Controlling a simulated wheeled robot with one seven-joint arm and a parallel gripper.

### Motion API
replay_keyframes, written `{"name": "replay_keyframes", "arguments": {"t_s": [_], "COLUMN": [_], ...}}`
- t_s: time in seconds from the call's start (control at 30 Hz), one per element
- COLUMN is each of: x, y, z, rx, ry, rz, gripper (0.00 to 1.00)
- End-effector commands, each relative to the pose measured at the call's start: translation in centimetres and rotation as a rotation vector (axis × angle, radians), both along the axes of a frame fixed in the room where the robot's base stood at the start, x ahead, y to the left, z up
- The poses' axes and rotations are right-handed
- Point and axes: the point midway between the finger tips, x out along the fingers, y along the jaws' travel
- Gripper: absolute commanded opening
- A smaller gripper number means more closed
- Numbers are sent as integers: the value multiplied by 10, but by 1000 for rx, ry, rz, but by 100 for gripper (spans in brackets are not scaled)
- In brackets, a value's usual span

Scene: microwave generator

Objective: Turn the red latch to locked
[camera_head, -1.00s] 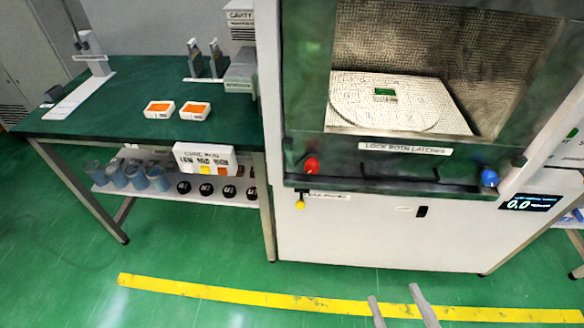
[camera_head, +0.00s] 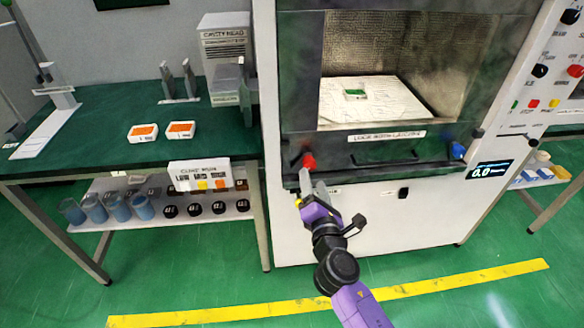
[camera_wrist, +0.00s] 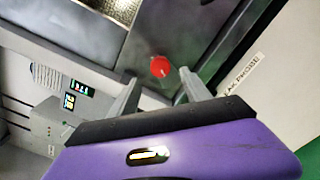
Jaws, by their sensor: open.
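The red latch (camera_head: 309,161) is a small red knob at the lower left corner of the microwave generator's dark door frame. It also shows in the wrist view (camera_wrist: 159,67), just beyond my fingertips and between their lines. My gripper (camera_head: 304,180) is just below the red latch in the head view. In the wrist view my gripper (camera_wrist: 160,82) has its two grey fingers apart with nothing between them. I cannot tell whether a finger touches the latch. The blue latch (camera_head: 457,150) is at the door's lower right corner.
A label strip (camera_head: 387,136) and a dark handle bar (camera_head: 385,158) lie along the door's lower edge. A green table (camera_head: 90,140) with two orange-filled trays stands at the left. The floor in front is clear.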

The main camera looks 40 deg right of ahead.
Motion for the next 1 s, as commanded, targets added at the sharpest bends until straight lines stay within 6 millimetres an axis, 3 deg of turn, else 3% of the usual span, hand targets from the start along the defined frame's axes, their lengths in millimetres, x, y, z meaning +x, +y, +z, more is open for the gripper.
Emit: {"name": "replay_keyframes", "arguments": {"t_s": [0.17, 0.7, 1.0], "x": [3, 60, 63], "y": [-5, -43, -45], "z": [1, 1, 0], "rx": [-46, -43, -42], "ry": [32, 28, 29], "rz": [-9, -8, -7], "gripper": [56, 56, 56]}}
